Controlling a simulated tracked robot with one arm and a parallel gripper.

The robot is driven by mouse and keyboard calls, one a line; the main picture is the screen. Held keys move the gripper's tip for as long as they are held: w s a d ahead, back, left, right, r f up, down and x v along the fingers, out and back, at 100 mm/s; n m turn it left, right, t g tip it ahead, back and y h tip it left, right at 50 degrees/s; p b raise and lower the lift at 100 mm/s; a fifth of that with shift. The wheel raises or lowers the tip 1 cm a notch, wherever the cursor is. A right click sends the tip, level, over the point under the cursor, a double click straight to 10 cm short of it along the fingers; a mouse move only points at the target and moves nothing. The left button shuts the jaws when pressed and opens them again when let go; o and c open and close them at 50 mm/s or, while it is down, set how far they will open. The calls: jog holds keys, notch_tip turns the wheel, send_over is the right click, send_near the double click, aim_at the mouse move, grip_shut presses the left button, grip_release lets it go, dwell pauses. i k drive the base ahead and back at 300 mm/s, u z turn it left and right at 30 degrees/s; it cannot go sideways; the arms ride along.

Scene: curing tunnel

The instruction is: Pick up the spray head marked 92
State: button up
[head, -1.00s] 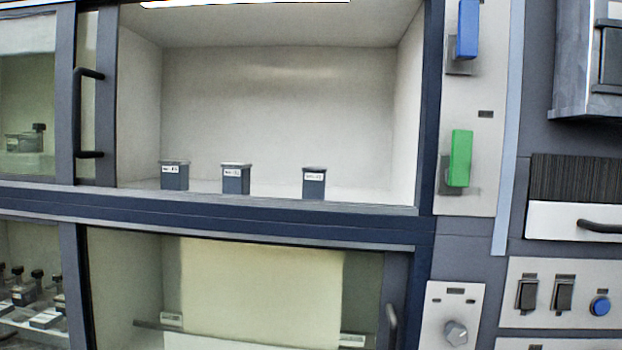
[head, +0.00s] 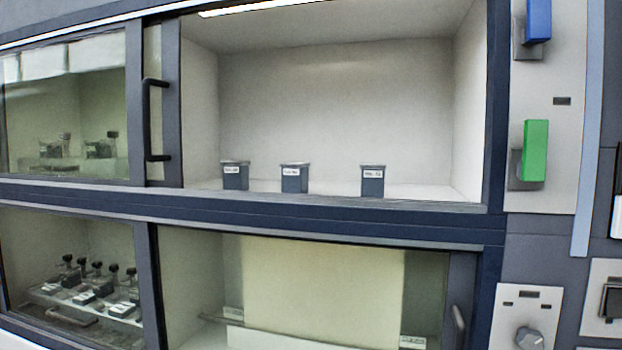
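Several spray heads with dark knobs and white labels stand on a rack in the lower left compartment (head: 90,290), behind glass. A few similar pieces (head: 100,148) stand behind the upper left glass. The label numbers are too small to read, so I cannot tell which one is marked 92. Three grey labelled containers stand on the floor of the open upper bay: a left one (head: 235,178), a middle one (head: 294,180) and a right one (head: 372,183). My gripper is not in view.
The upper bay's sliding door with a black handle (head: 147,120) is pushed left. A lower glass door (head: 425,285) fronts a pale panel (head: 322,292). A blue lever (head: 538,20), a green lever (head: 535,150) and a knob (head: 529,338) are at the right.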

aim_at(294, 175)
jog(key=z, duration=0.35)
jog(key=i, duration=1.05)
jog(key=z, duration=0.3)
